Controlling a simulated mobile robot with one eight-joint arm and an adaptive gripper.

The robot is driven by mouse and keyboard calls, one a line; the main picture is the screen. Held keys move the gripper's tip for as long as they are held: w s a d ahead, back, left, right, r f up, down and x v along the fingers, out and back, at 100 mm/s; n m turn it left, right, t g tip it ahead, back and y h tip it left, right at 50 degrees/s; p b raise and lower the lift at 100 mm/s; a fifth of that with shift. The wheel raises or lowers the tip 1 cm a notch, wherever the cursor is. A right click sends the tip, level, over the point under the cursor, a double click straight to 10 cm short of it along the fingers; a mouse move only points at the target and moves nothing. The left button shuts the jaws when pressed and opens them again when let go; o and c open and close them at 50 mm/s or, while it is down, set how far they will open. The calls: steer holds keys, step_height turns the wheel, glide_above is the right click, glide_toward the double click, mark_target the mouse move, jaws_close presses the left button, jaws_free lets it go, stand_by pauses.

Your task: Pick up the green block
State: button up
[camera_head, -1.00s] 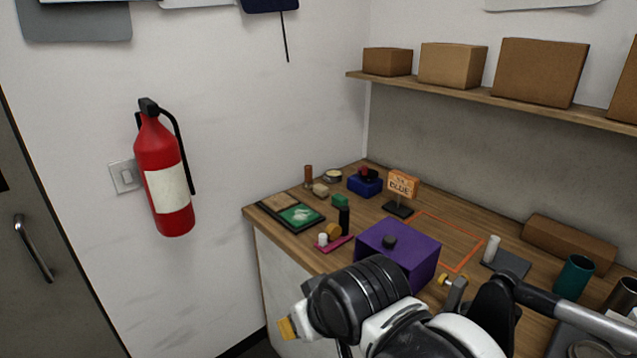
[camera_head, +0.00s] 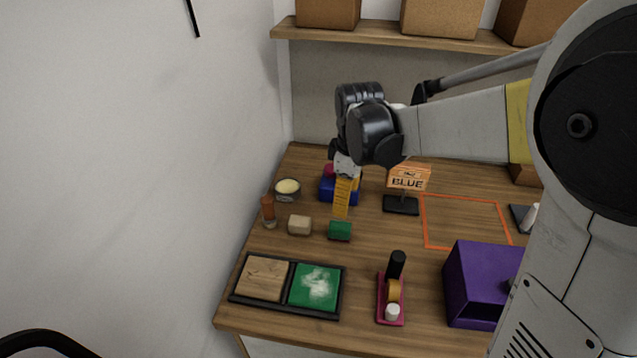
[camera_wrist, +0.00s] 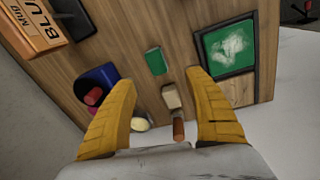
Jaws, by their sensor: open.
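The green block (camera_head: 340,230) lies on the wooden desk, right of a beige block and behind the tray with the green panel. In the wrist view the green block (camera_wrist: 155,61) sits ahead of and between the fingertips, apart from both. My gripper (camera_head: 343,213) hangs fingers down just behind the block in the head view, with the yellow fingers lined up one behind the other. In the wrist view my gripper (camera_wrist: 162,75) is spread wide and empty.
A beige block (camera_head: 300,225), a brown-orange bottle (camera_head: 269,211) and a round tin (camera_head: 287,189) stand to the left. The BLUE sign (camera_head: 408,178), pink holder (camera_head: 381,306) and purple box (camera_head: 468,287) are to the right. The tray (camera_head: 291,285) lies in front.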

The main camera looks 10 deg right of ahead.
mark_target(340, 226)
steer(key=w+f, duration=0.1)
steer(key=w+f+n, duration=0.1)
steer(key=w+f+n+g, duration=0.1)
steer(key=shift+d+f, duration=0.1)
steer(key=shift+d, duration=0.15)
step_height(340, 226, down, 5)
steer(key=shift+f+b, duration=0.1)
steer(key=shift+b, duration=0.45)
steer(key=f, duration=0.2)
steer(key=f+b, duration=0.1)
steer(key=f, duration=0.1)
steer(key=f+b, duration=0.1)
steer(key=f, duration=0.1)
steer(key=shift+s+a, duration=0.15)
steer(key=shift+a, duration=0.1)
steer(key=shift+r, duration=0.1)
steer(key=c, duration=1.3)
